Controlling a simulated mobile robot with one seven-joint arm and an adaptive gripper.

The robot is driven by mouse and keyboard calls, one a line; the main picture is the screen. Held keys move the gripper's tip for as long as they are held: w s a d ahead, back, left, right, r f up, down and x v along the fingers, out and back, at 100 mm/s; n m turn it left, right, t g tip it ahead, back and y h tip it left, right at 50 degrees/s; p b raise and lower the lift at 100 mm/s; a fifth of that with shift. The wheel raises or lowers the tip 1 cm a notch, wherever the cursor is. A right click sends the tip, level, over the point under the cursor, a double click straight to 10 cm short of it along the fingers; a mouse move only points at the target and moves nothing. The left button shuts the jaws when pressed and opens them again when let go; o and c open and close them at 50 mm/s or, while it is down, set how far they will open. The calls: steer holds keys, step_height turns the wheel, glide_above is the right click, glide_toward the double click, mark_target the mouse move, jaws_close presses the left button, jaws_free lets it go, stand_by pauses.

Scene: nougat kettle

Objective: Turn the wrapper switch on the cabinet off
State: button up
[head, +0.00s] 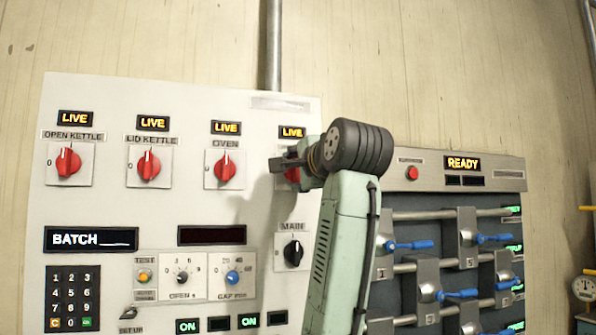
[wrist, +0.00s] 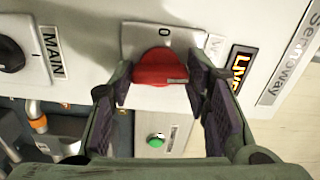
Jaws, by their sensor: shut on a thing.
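The wrapper switch is a red rotary knob (wrist: 158,68) on a pale plate on the cabinet front (head: 180,90). In the wrist view its pale mark points right, toward a partly hidden label starting with W, and a 0 is printed at the plate's top. The lamp (wrist: 238,68) beside it reads LIVE; it also shows lit in the head view (head: 291,132). My gripper (wrist: 158,82) has a finger on either side of the knob and is shut on it. In the head view my gripper (head: 290,166) hides most of the knob.
Three similar red knobs, open kettle (head: 69,163), lid kettle (head: 149,167) and oven (head: 226,170), stand to the left under LIVE lamps. The black main knob (head: 293,250) is below. A rack with blue levers (head: 410,245) stands right. A green button (wrist: 156,141) is near my fingers.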

steer(key=n, duration=0.8)
steer(key=shift+n, duration=0.4)
steer(key=n, duration=0.4)
steer(key=shift+n, duration=1.9)
steer(key=o, duration=1.2)
steer(key=shift+c, duration=0.2)
